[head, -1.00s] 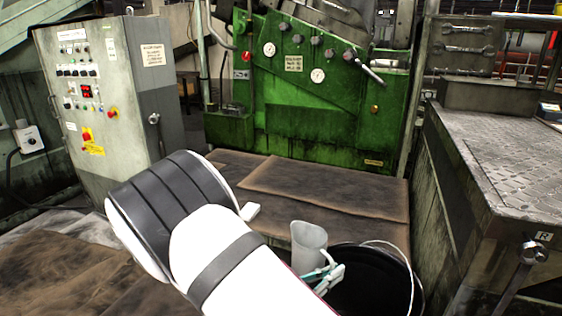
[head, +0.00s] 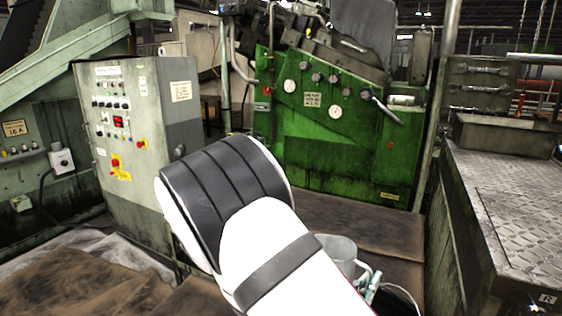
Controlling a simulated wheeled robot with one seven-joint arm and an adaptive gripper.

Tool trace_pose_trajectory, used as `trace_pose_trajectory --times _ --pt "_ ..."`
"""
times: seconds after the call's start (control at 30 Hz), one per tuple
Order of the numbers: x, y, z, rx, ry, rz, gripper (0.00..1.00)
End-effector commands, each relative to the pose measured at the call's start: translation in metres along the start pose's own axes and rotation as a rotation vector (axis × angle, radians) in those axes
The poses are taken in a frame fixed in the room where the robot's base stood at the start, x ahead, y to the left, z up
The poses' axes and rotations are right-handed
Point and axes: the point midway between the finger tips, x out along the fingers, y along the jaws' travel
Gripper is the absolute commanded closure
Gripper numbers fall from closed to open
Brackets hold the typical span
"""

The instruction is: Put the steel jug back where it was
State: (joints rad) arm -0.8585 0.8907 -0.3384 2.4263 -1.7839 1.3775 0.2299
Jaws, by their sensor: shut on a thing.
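The steel jug (head: 340,247) is a pale grey vessel at the lower middle of the head view. Its upper part shows, and my white arm hides its left and lower parts. My gripper (head: 367,284) is at the jug's right side, low in the picture, with pale greenish fingers shut on the jug. The exact contact is small and partly cut off by the arm and the picture's bottom edge.
A dark bucket (head: 398,293) with a pale rim is just right of my gripper, mostly out of frame. Brown-stained matting (head: 350,222) lies before the green machine (head: 330,140). A metal-topped bench (head: 505,200) bounds the right, a grey control cabinet (head: 135,150) the left.

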Motion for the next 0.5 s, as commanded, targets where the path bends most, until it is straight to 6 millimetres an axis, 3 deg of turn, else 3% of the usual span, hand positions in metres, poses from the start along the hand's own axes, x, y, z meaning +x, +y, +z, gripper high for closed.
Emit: trace_pose_trajectory --times 0.03,0.5 --pt "0.0 -0.001 0.014 -0.002 -0.002 0.015 1.0" --pt "-0.003 -0.004 0.069 -0.002 0.015 0.171 1.0"
